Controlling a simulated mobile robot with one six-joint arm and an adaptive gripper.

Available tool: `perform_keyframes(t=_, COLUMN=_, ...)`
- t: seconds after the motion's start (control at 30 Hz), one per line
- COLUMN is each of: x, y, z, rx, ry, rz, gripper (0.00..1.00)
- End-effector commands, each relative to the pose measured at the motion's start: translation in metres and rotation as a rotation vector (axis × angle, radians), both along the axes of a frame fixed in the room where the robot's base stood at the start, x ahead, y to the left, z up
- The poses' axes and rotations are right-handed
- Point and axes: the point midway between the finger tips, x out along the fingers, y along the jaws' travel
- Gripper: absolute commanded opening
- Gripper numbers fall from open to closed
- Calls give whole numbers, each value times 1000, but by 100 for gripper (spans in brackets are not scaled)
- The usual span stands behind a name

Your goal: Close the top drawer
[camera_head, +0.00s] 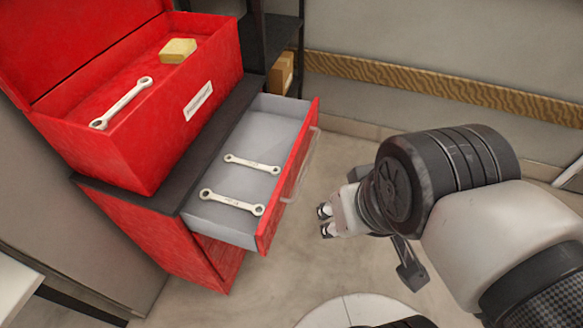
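The top drawer (221,217) of the red cabinet is pulled out to the right, with a grey inside, a red front (290,170) and a pale handle (301,165). Two wrenches lie in it, an upper one (252,164) and a lower one (231,203). My gripper (325,221) is just right of the drawer front and handle, apart from them in the picture. Two dark fingertips show with a small gap between them, pointing left towards the drawer. Nothing shows between them. My wrist hides part of the gripper.
An open red toolbox (120,150) stands on the dark cabinet top, holding a wrench (120,102) and a yellow sponge-like block (178,50). A dark shelf (272,35) with a cardboard box (281,75) stands behind.

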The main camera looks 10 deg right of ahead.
Motion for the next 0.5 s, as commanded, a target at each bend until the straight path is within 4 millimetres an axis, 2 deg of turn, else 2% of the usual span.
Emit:
perform_keyframes(t=0.13, x=1, y=1, z=-3, rx=18, ry=16, rz=-15, gripper=29)
perform_keyframes(t=0.23, x=7, y=6, z=-15, rx=81, ry=72, rz=-73, gripper=23)
perform_keyframes(t=0.37, x=23, y=18, z=-40, rx=240, ry=192, rz=-228, gripper=14)
perform_keyframes(t=0.5, x=48, y=26, z=-71, rx=443, ry=324, rz=-455, gripper=5)
